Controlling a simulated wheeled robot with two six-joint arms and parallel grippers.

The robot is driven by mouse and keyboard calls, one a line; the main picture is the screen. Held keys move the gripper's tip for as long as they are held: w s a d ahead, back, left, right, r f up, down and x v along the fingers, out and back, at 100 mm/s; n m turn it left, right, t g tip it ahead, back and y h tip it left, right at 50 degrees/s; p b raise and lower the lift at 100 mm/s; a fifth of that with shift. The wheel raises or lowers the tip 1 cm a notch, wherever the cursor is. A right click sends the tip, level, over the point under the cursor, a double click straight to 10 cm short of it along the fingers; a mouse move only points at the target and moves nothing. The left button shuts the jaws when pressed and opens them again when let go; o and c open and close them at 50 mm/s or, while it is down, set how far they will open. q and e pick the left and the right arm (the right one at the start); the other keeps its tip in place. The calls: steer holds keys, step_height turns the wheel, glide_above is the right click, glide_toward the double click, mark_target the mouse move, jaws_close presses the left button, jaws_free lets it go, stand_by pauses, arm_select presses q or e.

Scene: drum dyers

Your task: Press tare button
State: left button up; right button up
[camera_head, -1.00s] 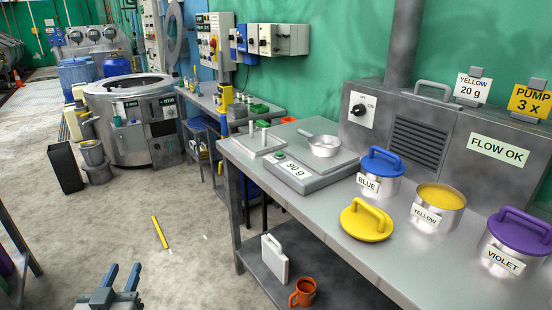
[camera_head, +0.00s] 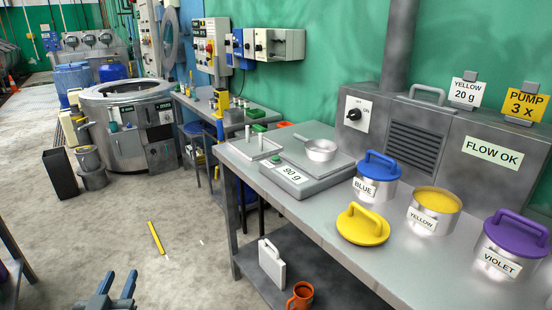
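The scale (camera_head: 305,181) stands on the grey bench, with a metal pan (camera_head: 320,150) on its plate. Its front label (camera_head: 289,173) reads what looks like 90 g. A small green button (camera_head: 276,159) sits on the scale's front, left of the label. My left gripper (camera_head: 116,287) shows at the bottom left, low over the floor and well away from the scale. Its two blue-grey fingers are apart and nothing shows between them. My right gripper is not in view.
The bench (camera_head: 320,222) also carries a blue-lidded pot (camera_head: 377,178), an open yellow pot (camera_head: 433,210), a yellow lid (camera_head: 363,224) and a violet-lidded pot (camera_head: 511,246). A tray with white pegs (camera_head: 256,148) is left of the scale. An orange mug (camera_head: 300,297) is on the lower shelf.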

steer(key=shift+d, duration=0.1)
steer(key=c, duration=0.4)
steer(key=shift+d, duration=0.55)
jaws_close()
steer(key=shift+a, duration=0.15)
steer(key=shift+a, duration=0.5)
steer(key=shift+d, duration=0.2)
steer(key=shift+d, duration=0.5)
